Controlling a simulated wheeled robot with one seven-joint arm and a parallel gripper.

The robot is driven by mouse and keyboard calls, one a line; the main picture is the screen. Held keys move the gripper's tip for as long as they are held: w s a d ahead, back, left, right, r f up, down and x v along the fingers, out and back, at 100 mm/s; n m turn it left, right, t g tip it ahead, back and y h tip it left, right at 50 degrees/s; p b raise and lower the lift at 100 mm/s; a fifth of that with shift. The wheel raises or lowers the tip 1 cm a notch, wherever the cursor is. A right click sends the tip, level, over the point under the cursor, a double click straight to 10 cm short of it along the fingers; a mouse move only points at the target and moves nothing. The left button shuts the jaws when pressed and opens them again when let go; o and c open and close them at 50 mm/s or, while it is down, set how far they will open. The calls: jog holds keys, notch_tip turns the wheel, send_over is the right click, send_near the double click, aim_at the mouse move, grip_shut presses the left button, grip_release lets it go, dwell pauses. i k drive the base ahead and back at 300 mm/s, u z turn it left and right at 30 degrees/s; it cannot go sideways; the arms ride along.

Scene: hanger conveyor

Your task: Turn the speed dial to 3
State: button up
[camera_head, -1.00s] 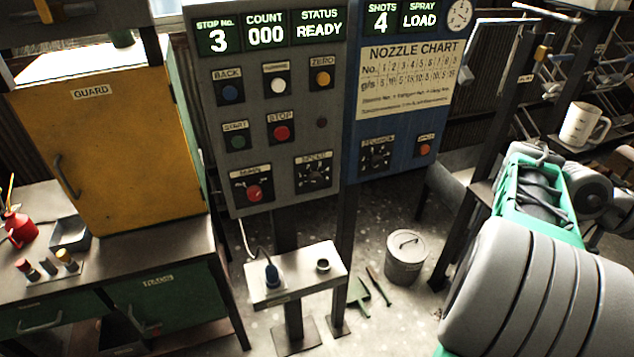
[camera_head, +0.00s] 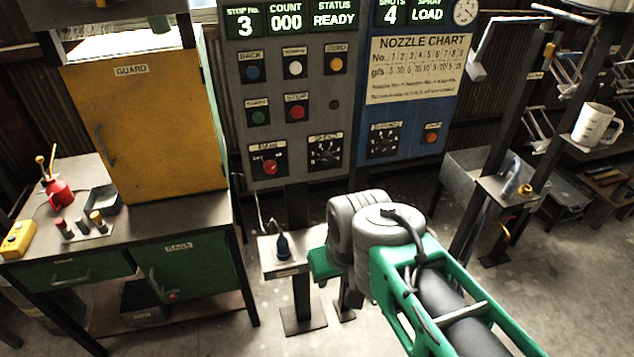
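The speed dial (camera_head: 325,151) is a black round knob with pale marks around it, on the lower right of the grey control panel (camera_head: 262,98). Its label is blurred, and I cannot read where its pointer stands. A similar selector dial (camera_head: 384,141) sits to its right on the blue panel. My green and grey arm reaches in from the lower right, its grey joint below the panels and apart from them. My gripper is not clearly visible; the arm's end is hidden or out of view.
The red main switch (camera_head: 270,167) is left of the dial, below the red stop button (camera_head: 297,113). A small stand (camera_head: 280,268) with a blue-handled tool is under the panel. A yellow guard cabinet (camera_head: 150,130) stands left.

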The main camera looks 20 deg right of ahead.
aim_at(326, 157)
jog(key=u, duration=0.4)
jog(key=k, duration=1)
jog(key=u, duration=0.9)
jog(key=i, duration=1.1)
jog(key=z, duration=0.75)
